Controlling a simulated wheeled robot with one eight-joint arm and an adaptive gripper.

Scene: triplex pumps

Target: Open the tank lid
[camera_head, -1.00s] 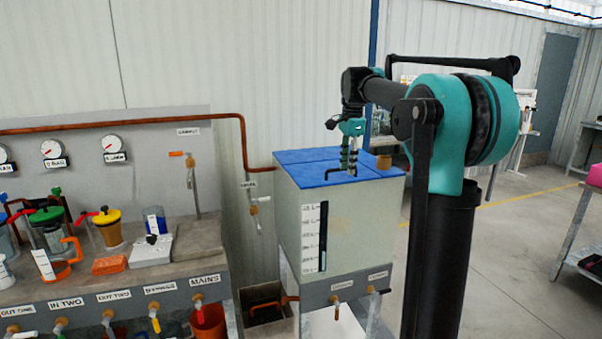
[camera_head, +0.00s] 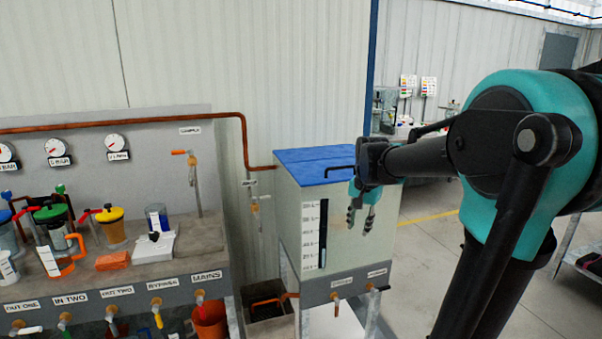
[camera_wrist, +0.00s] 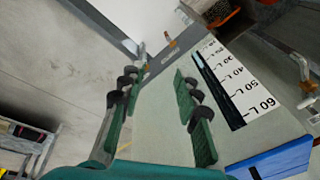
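The tank (camera_head: 285,225) is a pale box with a litre scale on its front. Its blue lid (camera_head: 305,157) lies flat on top, with a dark bar handle (camera_head: 338,169) near the front right edge. A corner of the blue lid also shows at the lower right in the wrist view (camera_wrist: 278,160). My gripper (camera_head: 360,220) is below lid level by the right part of the tank's front, fingers pointing down. In the wrist view my gripper (camera_wrist: 155,103) has its two green fingers apart, with nothing between them. Whether they touch the tank cannot be told.
A bench with jars, gauges and labelled taps stands left of the tank; an orange bucket (camera_head: 209,322) is below it. A copper pipe (camera_head: 180,121) runs along the wall to the tank. Taps (camera_head: 337,298) stick out below the tank. Open floor (camera_head: 425,225) lies to the right.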

